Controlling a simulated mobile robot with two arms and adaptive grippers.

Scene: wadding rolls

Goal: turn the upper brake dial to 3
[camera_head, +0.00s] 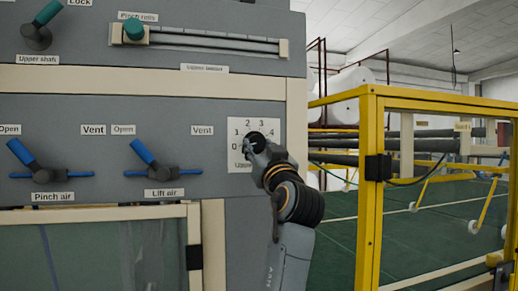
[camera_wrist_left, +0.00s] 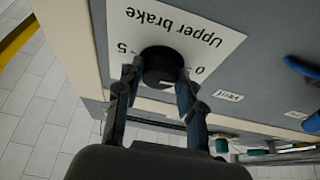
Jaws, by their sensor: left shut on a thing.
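The upper brake dial (camera_head: 257,137) is a black round knob on a white label plate (camera_head: 236,125) with numbers around it. My left gripper (camera_head: 259,146) is at the dial and partly covers it and the plate. In the left wrist view the picture is upside down: the dial (camera_wrist_left: 161,63) sits between the two fingers of my left gripper (camera_wrist_left: 158,82), which is shut on it. A small pale mark shows on the dial's lower side there, on the side away from the "Upper brake" print; I cannot tell exactly which number it meets. My right gripper is not in view.
Lift air (camera_head: 165,174) and Pinch air (camera_head: 45,176) levers with blue handles are left of the dial. A slider with a green knob (camera_head: 133,28) is above. A yellow frame (camera_head: 371,190) stands to the right.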

